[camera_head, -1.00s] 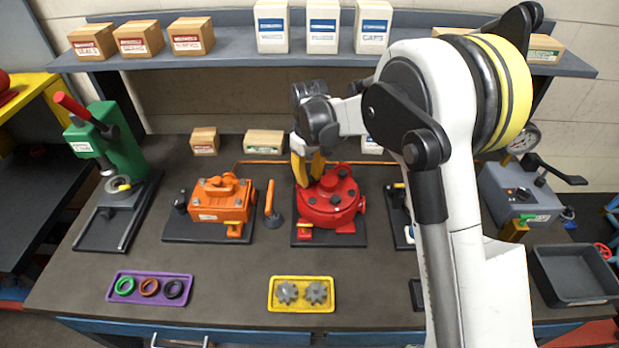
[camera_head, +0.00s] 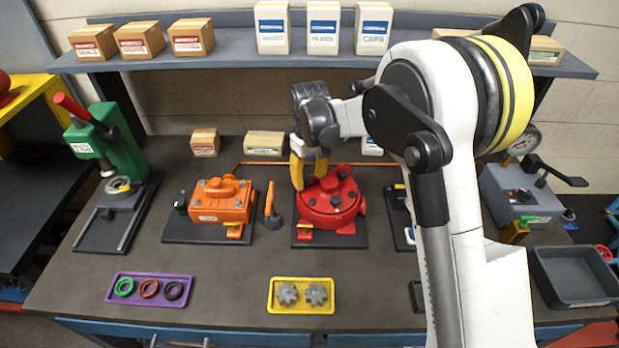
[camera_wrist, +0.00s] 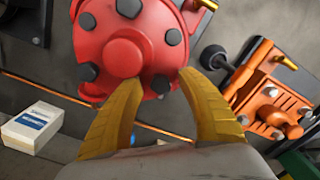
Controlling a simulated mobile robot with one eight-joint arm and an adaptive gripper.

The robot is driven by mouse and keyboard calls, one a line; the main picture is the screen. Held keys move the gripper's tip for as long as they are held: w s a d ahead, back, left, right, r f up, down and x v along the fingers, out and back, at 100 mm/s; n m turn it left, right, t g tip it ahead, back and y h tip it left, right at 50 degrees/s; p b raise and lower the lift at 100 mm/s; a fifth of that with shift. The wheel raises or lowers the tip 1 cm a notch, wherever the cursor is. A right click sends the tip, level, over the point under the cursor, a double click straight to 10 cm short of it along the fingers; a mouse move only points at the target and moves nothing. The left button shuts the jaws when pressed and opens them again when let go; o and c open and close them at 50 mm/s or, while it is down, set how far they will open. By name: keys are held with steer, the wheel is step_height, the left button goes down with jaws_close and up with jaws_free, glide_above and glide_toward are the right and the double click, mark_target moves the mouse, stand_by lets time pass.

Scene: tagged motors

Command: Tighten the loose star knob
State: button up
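A round red motor housing (camera_head: 330,202) with several dark star knobs on its face stands on a dark base plate at the middle of the bench. In the wrist view the red housing (camera_wrist: 122,50) fills the upper left. My gripper (camera_wrist: 160,82) is open, its two yellow fingers apart and pointing at the housing's rim. One dark knob (camera_wrist: 160,84) lies between the fingertips in the picture; I cannot tell any contact. In the head view my gripper is over the housing's back left side. I cannot tell which knob is loose.
An orange motor (camera_head: 221,200) stands left of the red one, with an orange-handled tool (camera_head: 272,210) between them. A yellow tray with gears (camera_head: 302,309) and a purple tray with rings (camera_head: 126,298) lie in front. The shelf (camera_head: 230,45) runs above the back.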

mark_target(309, 180)
step_height(309, 180, up, 12)
stand_by(0.5)
